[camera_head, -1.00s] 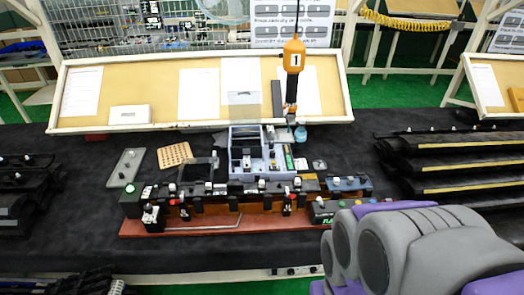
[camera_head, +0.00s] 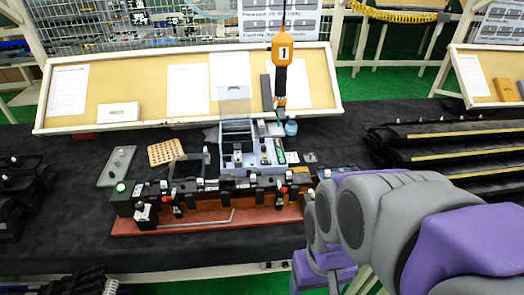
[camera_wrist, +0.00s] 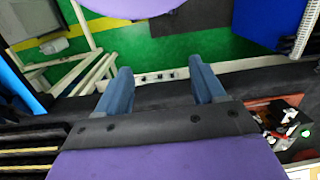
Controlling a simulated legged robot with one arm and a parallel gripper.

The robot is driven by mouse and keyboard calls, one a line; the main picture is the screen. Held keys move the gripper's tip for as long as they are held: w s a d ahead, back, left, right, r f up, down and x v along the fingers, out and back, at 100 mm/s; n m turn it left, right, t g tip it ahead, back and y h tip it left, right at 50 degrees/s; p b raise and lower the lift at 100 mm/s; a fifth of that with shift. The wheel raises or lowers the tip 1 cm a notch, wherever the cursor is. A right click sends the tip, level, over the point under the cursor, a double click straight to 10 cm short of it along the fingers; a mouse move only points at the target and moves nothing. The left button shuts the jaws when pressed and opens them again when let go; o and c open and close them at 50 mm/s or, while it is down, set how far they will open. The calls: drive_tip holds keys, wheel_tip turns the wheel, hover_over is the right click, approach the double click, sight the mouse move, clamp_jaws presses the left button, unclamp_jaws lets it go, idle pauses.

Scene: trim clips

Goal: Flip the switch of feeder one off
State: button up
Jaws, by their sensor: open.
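In the wrist view a row of small dark switches on a pale strip (camera_wrist: 155,77) runs along the bench's front edge. They are too small to tell which belongs to feeder one or how each is set. My gripper (camera_wrist: 160,66) is open and empty, its two blue-grey fingers apart, with the switch row showing between them. In the head view the bench's pale front rail (camera_head: 200,275) shows, but most of the switch row is hidden behind my grey and purple arm. My gripper cannot be made out there.
A clip fixture on a red-brown base (camera_head: 200,222) with a lit green button (camera_head: 121,187) stands on the dark bench (camera_head: 60,235). An orange tool marked 1 (camera_head: 282,50) hangs above it. Black racks (camera_head: 450,150) lie at the right.

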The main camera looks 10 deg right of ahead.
drive_tip(key=w+a+t, duration=0.1)
drive_tip(key=w, duration=0.4)
drive_tip(key=w+a+t+y, duration=0.1)
drive_tip(key=w, duration=0.5)
drive_tip(key=w+a+f+t, duration=0.1)
drive_tip(key=w+a, duration=0.1)
drive_tip(key=w, duration=0.4)
drive_tip(key=shift+w+n+y, duration=0.1)
drive_tip(key=shift+n+y, duration=0.2)
drive_tip(key=c, duration=0.7)
drive_tip(key=w+t, duration=0.1)
drive_tip(key=w, duration=0.3)
drive_tip(key=w+f, duration=0.1)
drive_tip(key=w, duration=0.4)
drive_tip(key=w+a+t, duration=0.1)
drive_tip(key=w, duration=0.3)
drive_tip(key=shift+w+f+t+y+b, duration=0.15)
drive_tip(key=shift+f+t+y+b, duration=0.15)
drive_tip(key=shift+y, duration=0.1)
clamp_jaws()
drive_tip(key=w+d+f+t, duration=0.2)
drive_tip(key=w, duration=0.7)
drive_tip(key=w+d+f+m+t+h, duration=0.1)
drive_tip(key=w+d+f+t, duration=0.1)
drive_tip(key=w, duration=0.7)
drive_tip(key=shift+w+f+m+h, duration=0.25)
drive_tip(key=shift+f+m+h, duration=0.05)
drive_tip(key=shift+f, duration=0.25)
